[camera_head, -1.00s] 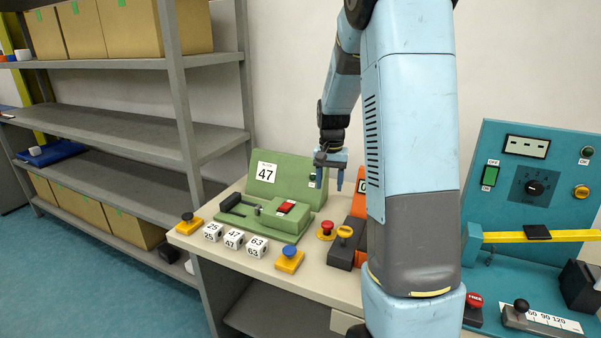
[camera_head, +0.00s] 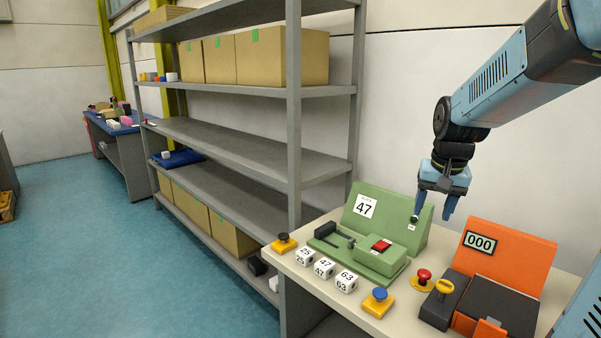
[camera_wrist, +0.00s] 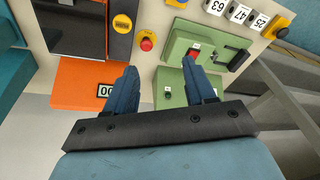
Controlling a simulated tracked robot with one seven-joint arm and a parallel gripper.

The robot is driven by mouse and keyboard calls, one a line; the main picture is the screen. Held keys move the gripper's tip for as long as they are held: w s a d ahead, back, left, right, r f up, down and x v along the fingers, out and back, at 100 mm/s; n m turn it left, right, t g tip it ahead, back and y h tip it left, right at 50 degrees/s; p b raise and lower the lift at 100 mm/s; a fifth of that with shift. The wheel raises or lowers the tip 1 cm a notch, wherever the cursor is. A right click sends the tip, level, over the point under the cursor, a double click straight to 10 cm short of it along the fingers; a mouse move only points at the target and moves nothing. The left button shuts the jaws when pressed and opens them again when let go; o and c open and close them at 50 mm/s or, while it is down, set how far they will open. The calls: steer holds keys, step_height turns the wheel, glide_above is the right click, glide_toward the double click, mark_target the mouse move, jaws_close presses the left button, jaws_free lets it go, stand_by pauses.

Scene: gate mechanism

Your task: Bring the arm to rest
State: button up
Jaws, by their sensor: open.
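My gripper (camera_head: 432,205) hangs above the workbench, beside the right end of the green gate device (camera_head: 385,215). Its two blue fingers are apart with nothing between them. In the wrist view my gripper (camera_wrist: 163,85) also shows open and empty, with the green device (camera_wrist: 205,50) beyond its right finger and the orange device (camera_wrist: 80,80) to its left. The green device carries a "47" label, a red button (camera_head: 381,246) and a black lever (camera_head: 326,230). My arm reaches in from the upper right.
Cubes marked 25, 47 and 63 (camera_head: 325,268) stand along the bench front (camera_head: 310,285) near yellow-based buttons (camera_head: 378,300). An orange device (camera_head: 510,255) reading 000 stands to the right. A grey shelf (camera_head: 240,150) with boxes is left; open blue floor (camera_head: 80,240) lies beyond.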

steer(key=s+a+r+n+t, duration=0.1)
steer(key=s+a+r+n, duration=0.1)
steer(key=s, duration=0.6)
steer(key=s+a+r+n+t, duration=0.1)
steer(key=s+a+r+t, duration=0.1)
steer(key=s, duration=0.6)
steer(key=shift+s+a+r+n, duration=0.25)
steer(key=shift+s+a+n, duration=0.15)
steer(key=shift+a, duration=0.5)
